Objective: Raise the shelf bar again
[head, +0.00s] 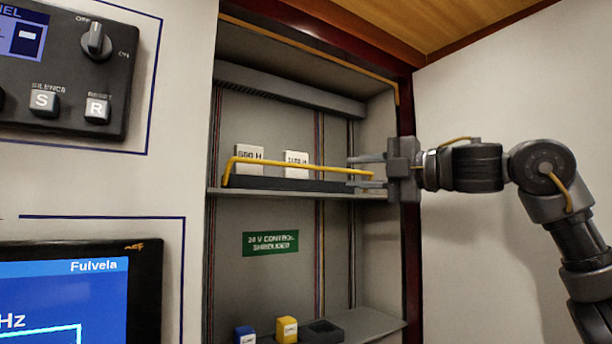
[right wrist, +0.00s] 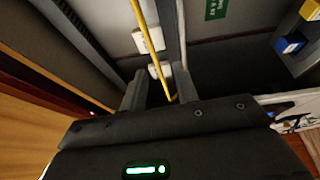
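The yellow shelf bar (head: 300,167) runs across the front of the upper cabinet shelf (head: 300,193), before two white labelled blocks, the left one (head: 249,158) and the right one (head: 297,163). It stands above the shelf edge, its left end bent down to it. My right gripper (head: 352,172) is at the bar's right end, with one finger above the bar and one below. In the right wrist view the bar (right wrist: 149,37) passes between the spread fingers (right wrist: 160,88), with gaps on both sides. My left gripper is not in view.
A lower shelf (head: 370,325) holds a blue block (head: 245,335) and a yellow block (head: 287,329). A green label (head: 270,243) is on the back wall. The red cabinet frame (head: 410,260) is close to my right gripper. A control panel (head: 70,70) and screen (head: 70,295) are at left.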

